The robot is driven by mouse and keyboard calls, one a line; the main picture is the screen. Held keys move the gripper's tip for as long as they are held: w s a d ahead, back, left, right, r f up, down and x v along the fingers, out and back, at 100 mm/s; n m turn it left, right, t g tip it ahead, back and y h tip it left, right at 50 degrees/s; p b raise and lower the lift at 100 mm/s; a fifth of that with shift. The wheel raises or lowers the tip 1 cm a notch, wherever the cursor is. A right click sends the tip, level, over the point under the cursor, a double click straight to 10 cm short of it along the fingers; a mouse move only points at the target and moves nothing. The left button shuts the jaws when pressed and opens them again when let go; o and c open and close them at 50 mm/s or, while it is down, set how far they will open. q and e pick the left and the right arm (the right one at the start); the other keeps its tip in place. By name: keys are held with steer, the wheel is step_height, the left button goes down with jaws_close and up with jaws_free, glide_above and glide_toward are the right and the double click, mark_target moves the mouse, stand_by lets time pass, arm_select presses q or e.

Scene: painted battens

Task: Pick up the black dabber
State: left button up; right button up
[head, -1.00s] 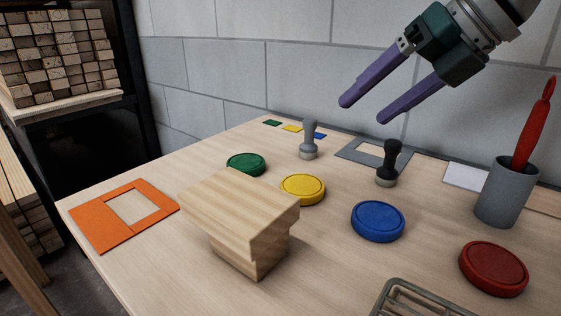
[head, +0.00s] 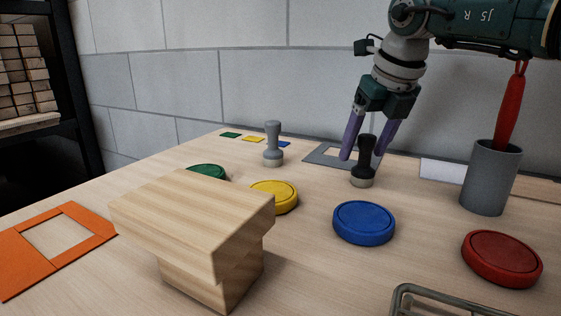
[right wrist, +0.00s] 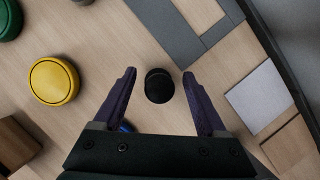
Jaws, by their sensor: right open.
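The black dabber (head: 366,158) stands upright on the table, with a dark knobbed handle and a pale base. It is behind the blue round pad (head: 364,222). My right gripper (head: 362,157) is open and points down at it, with a purple finger on each side of the handle in the head view. In the right wrist view, the dabber's round top (right wrist: 159,86) lies between the two open fingertips (right wrist: 160,75), with gaps on both sides. Whether the fingers touch it cannot be seen in the head view. My left gripper is not in view.
A grey dabber (head: 273,145) stands to the left. Yellow (head: 273,197), green (head: 208,172) and red (head: 502,258) pads lie around. A grey cup (head: 490,178) holds a red brush at right. A wooden block (head: 195,230), wire rack (head: 450,304) and orange frame (head: 88,228) are nearer.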

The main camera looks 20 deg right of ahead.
steer(key=shift+b+x, duration=0.4)
steer(key=shift+x, duration=0.7)
jaws_close()
